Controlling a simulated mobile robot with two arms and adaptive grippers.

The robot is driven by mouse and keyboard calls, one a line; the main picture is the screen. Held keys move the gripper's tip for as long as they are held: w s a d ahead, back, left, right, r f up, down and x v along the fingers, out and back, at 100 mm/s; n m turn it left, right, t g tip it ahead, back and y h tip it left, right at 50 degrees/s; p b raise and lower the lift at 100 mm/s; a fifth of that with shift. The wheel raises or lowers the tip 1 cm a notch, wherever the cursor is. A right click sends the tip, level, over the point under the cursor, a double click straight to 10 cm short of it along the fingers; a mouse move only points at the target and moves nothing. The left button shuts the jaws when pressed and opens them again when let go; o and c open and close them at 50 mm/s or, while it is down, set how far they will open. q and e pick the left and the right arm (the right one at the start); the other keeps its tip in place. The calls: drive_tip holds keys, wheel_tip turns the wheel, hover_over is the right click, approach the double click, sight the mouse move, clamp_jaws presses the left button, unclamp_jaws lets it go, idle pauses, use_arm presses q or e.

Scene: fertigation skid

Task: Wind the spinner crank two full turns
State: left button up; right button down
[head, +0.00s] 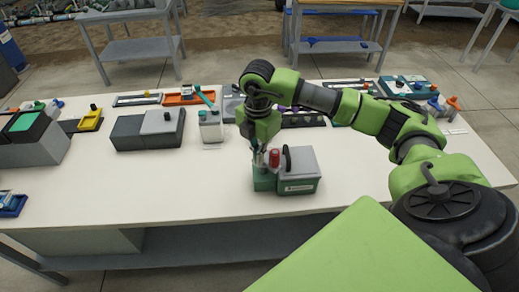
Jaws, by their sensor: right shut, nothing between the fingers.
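My right gripper (259,152) points down at the near middle of the white table. It is shut with nothing seen held, close to a green and grey box (300,183) that has a red knob (273,158) and a dark handle on top. I cannot tell whether the fingers touch the box. Which of these is the spinner crank is not clear. My left gripper is not in view.
A dark and grey box (148,132) stands left of the canister. An orange tray (185,97) and several other devices line the table's back. A teal-topped unit (408,87) is at the back right.

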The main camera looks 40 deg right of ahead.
drive_tip(key=shift+w+a, duration=0.6)
drive_tip(key=shift+w, duration=0.3)
drive_tip(key=c, duration=2.8)
unclamp_jaws()
drive_tip(key=o, duration=0.4)
drive_tip(key=shift+o, duration=0.2)
drive_tip(key=shift+r, duration=0.1)
